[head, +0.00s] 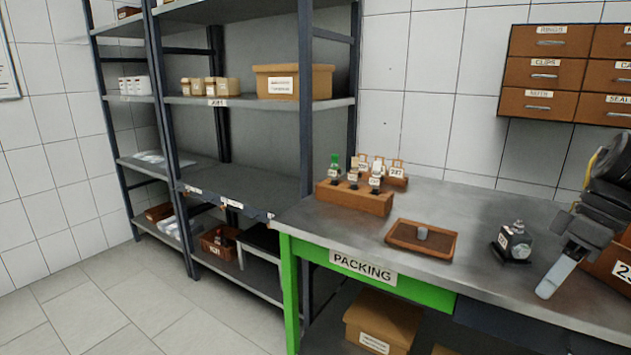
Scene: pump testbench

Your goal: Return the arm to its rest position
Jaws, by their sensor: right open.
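My right gripper (562,258) reaches in from the right edge above the packing bench (460,200), with its fingers pointing down and left. It is open, and no object shows between its fingers. A small dark pump-like item with a white label (514,242) stands on the bench just left of the gripper, apart from it as far as I can see. My left gripper is out of view.
A brown tray (400,240) with a small grey cylinder (422,233) lies mid-bench. A brown bin (617,262) is partly hidden by my right arm. Shelves (220,180) stand left; drawers (545,75) hang above.

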